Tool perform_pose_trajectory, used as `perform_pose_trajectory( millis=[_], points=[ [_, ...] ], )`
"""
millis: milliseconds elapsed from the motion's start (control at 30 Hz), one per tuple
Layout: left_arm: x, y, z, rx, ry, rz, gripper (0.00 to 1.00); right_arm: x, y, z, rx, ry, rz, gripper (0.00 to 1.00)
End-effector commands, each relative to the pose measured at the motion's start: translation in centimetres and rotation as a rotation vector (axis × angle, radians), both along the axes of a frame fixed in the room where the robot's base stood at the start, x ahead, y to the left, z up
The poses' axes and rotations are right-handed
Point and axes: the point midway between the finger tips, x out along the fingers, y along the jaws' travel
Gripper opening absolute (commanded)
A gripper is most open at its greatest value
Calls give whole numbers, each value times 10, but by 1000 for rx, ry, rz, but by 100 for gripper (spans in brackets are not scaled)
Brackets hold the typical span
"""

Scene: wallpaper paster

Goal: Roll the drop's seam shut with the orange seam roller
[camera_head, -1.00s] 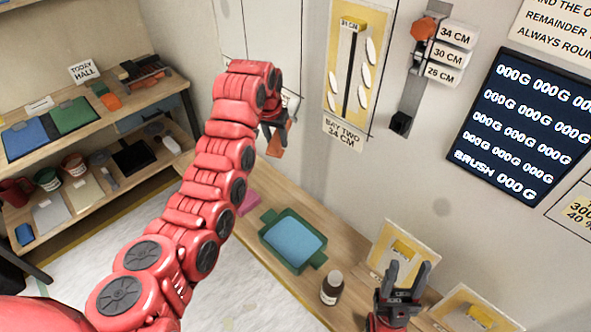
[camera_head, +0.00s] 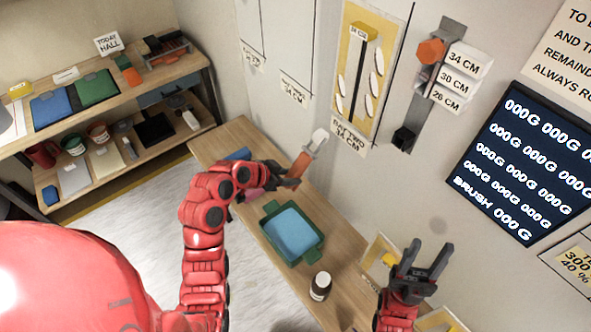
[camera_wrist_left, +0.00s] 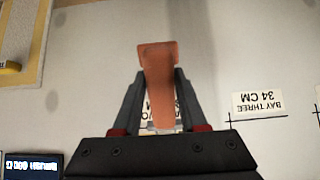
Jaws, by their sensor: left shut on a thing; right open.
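The orange seam roller (camera_head: 299,165) is held by its handle in my left gripper (camera_head: 284,183), above the bench. Its pale roller end points up and right, close to the wall by the bay two label. In the left wrist view the orange handle (camera_wrist_left: 160,85) stands between the two dark fingers. The yellow drop (camera_head: 383,55) hangs on the wall with white oval shapes and a dark vertical line down its middle; the roller appears below and left of it. I cannot tell whether the roller touches the wall. My right gripper (camera_head: 426,258) is open and empty at the lower right.
A metal rack with an orange knob (camera_head: 430,51) is right of the drop. A dark board (camera_head: 525,160) is further right. Shelves stand left.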

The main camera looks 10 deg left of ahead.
Motion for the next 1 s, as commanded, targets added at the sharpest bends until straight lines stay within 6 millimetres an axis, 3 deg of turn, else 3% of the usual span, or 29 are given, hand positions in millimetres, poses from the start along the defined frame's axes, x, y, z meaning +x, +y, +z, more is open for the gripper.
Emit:
perform_pose_trajectory(
  millis=[367, 500, 1000],
  points=[
    [-3, -2, 0, -5, -6, -8, 0, 0, 0, -1, 0, 0, 0, 50],
    [-4, 0, -4, -3, -10, -5, 0, 0, 0, -11, 0, 0, 0, 50],
    [40, -36, -3, -4, -8, -8, 0, 0, 0, -33, 0, 0, 0, 50]
  ],
)
